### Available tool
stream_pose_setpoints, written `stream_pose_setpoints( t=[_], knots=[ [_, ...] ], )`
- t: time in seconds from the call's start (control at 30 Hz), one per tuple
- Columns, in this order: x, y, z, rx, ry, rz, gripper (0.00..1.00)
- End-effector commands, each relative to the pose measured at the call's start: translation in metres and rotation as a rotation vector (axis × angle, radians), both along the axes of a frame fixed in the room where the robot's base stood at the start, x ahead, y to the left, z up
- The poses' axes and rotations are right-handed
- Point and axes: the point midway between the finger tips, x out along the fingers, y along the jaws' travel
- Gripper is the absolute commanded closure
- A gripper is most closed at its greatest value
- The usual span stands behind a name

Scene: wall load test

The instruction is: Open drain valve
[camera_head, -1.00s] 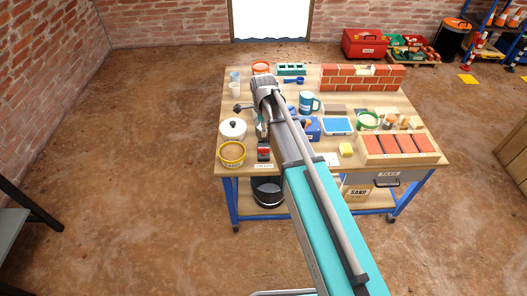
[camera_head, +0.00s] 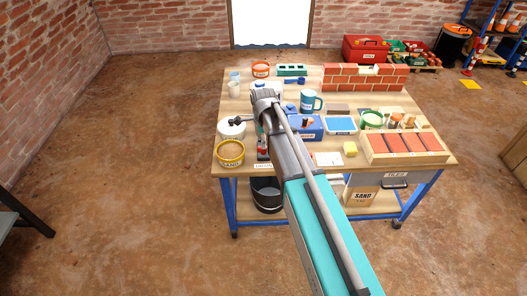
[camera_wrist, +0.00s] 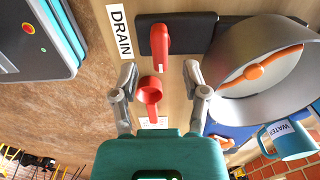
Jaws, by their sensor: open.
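In the wrist view, a white DRAIN label (camera_wrist: 119,31) lies beside a dark plate with a red lever handle (camera_wrist: 160,38). A second red part, a ring with a short stem (camera_wrist: 150,92), shows nearer my gripper. My gripper (camera_wrist: 160,73) is open, with its two fingers apart on either side of the red ring; I cannot tell the height gap. Nothing is between the fingers in contact that I can see. In the head view, a small red and black item (camera_head: 263,150) on the bench is partly hidden by my arm, which also hides my fingertips.
On the workbench (camera_head: 240,100), a grey round vessel with an orange handle (camera_wrist: 255,60) lies close to my gripper's right. A blue WATER mug (camera_head: 310,102), sand tub (camera_head: 230,153), white lidded pot (camera_head: 232,128) and tile tray (camera_head: 405,147) crowd the top.

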Motion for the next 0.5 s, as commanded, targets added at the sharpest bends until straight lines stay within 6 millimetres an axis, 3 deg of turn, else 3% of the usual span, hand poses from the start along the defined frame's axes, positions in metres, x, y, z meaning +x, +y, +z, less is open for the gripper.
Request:
stream_pose_setpoints(
  t=[0.2,0.5],
  knots=[
    [0.000,0.000,-0.021,0.000,0.000,0.000,0.41],
    [0.000,0.000,-0.035,0.000,0.000,0.000,0.41]
  ],
)
